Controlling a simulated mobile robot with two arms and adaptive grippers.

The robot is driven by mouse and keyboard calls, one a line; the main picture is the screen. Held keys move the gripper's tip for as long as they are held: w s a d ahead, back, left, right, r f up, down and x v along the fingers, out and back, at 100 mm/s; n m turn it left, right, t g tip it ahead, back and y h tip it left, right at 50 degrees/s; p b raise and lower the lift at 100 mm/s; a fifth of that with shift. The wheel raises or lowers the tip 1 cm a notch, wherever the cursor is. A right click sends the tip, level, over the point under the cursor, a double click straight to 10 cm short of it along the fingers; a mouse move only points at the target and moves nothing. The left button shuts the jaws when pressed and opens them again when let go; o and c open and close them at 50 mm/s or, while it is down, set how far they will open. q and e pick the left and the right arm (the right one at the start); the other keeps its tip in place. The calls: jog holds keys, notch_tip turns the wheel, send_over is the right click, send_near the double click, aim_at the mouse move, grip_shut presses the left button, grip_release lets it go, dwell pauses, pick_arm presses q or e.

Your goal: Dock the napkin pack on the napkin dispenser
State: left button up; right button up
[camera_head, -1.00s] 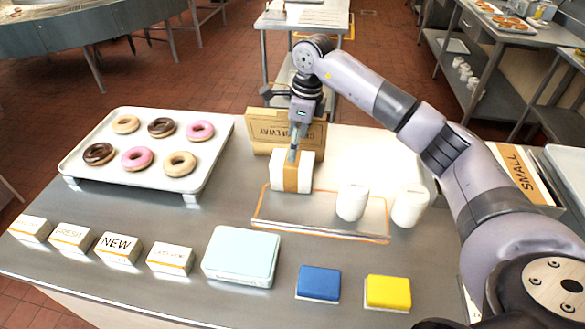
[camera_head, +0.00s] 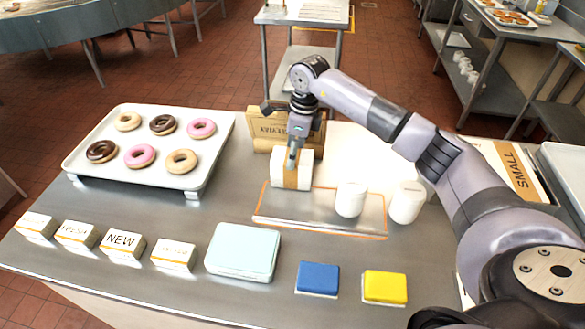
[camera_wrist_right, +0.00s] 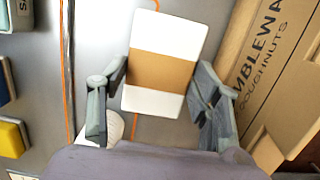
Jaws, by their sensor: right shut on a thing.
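The white napkin pack with a brown band (camera_head: 291,180) is at the back of the counter, in front of the brown doughnut box. It also shows in the right wrist view (camera_wrist_right: 163,65). My right gripper (camera_head: 293,158) reaches it from above and is shut on it, with one finger at each side in the wrist view (camera_wrist_right: 160,95). Whether the pack touches the counter is unclear. I cannot tell for sure which thing is the napkin dispenser. My left gripper is not in view.
The brown box (camera_head: 265,128) stands behind. A doughnut tray (camera_head: 215,160) is left. A pale teal box (camera_head: 242,252), blue block (camera_head: 318,278) and yellow block (camera_head: 385,286) lie in front.

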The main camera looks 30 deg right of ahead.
jog(key=c, duration=0.8)
